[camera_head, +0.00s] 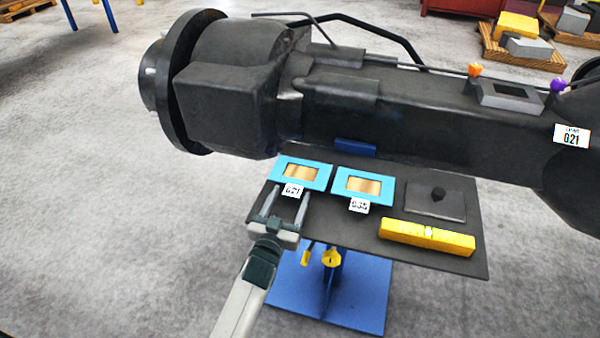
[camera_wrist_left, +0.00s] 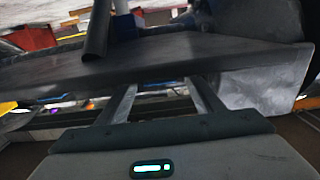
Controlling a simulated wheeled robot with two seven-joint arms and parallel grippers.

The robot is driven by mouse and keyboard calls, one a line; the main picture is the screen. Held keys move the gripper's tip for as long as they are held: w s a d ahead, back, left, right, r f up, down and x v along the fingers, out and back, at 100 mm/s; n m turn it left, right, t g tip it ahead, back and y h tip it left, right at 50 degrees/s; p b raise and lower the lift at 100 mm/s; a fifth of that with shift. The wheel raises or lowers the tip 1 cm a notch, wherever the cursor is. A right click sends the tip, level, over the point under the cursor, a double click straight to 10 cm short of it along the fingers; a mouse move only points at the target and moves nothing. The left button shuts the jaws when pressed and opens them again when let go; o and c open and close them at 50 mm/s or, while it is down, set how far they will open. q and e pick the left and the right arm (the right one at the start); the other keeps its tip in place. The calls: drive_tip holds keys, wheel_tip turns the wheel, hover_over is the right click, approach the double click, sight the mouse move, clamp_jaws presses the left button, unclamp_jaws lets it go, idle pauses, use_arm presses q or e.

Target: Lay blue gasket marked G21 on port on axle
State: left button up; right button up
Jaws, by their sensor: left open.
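The blue gasket marked G21 (camera_head: 324,178) is a flat rectangular frame with a tan window, lying at the left end of the dark shelf (camera_head: 320,225). Its white tag faces me. My left gripper (camera_head: 290,192) is open at the gasket's near edge, with one finger on each side of the tag; I cannot tell whether it touches. The wrist view shows the spread fingers (camera_wrist_left: 163,92) with nothing clearly held. The port (camera_head: 510,103) is a grey rectangular frame on the axle (camera_head: 420,110), between an orange and a purple knob. A G21 label (camera_head: 571,135) is below it. My right gripper is not in view.
A second blue gasket (camera_head: 388,190), its tag apparently G35, lies just right of the first. A yellow bar (camera_head: 427,237) and a grey plate with a black knob (camera_head: 436,205) occupy the shelf's right side. A blue stand (camera_head: 355,295) is below. Bare floor lies left.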

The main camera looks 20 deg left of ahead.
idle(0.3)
use_arm(q)
drive_tip(key=c, duration=1.1)
drive_tip(key=shift+r, duration=0.1)
